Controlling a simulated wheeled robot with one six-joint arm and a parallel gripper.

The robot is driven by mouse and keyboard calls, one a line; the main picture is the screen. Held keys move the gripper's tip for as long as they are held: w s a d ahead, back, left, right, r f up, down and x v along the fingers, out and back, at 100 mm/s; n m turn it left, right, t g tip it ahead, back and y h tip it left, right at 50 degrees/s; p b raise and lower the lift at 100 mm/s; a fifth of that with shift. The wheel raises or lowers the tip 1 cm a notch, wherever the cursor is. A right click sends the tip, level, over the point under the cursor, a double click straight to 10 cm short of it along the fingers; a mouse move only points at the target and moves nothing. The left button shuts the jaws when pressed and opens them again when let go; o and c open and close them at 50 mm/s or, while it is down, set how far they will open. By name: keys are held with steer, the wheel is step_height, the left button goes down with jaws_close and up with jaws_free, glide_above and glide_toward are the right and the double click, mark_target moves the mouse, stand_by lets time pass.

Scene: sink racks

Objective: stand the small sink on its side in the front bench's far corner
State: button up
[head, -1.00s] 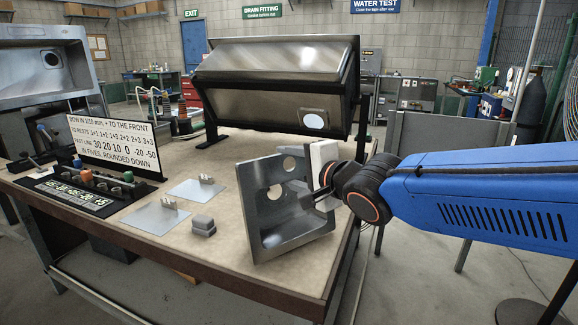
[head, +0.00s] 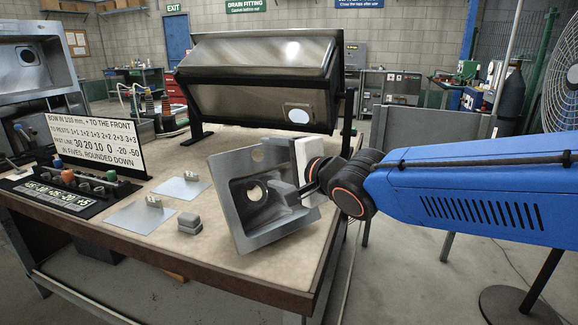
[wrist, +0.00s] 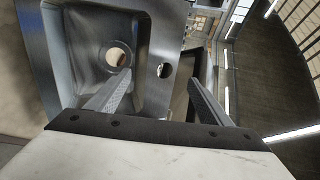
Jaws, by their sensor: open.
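The small sink (head: 236,213) is a grey metal basin with a round drain hole and a smaller tap hole. In the head view it stands up on an edge, looking tilted, near the right end of the front bench (head: 150,245). Its bowl faces the front left. My gripper (head: 302,192) reaches in from the right, at the sink's right side. In the wrist view my open fingers (wrist: 158,95) lie on either side of the sink's rim part (wrist: 176,45), one over the bowl and one outside. Contact with the fingers cannot be told.
A big sink on a black frame (head: 260,65) stands behind.

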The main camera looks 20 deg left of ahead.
steer(key=v, duration=1.7)
steer(key=shift+d, duration=0.1)
stand_by(0.7)
steer(key=shift+d, duration=0.1)
steer(key=w+d+f+t+h, duration=0.1)
steer(key=w+d+f+h, duration=0.2)
steer(key=d, duration=0.6)
steer(key=w+d+f+t+h, duration=0.1)
steer(key=d+f+h, duration=0.3)
steer(key=d, duration=0.5)
steer(key=w+d+f+t+h, duration=0.1)
steer(key=w+d+f+h, duration=0.2)
steer(key=d, duration=0.6)
steer(key=s+d+f+n+g+h, duration=0.3)
steer(key=s+d+f+g+h, duration=0.1)
steer(key=s+d+f, duration=0.4)
steer(key=s+f+n+g+y, duration=0.1)
steer(key=s+f+n+g, duration=0.2)
steer(key=s+f, duration=0.3)
steer(key=s+n, duration=0.1)
steer(key=s, duration=0.2)
steer(key=shift+s+f+n+g+y, duration=0.3)
steer(key=shift+s+f+g+y, duration=0.05)
steer(key=shift+g+y, duration=0.05)
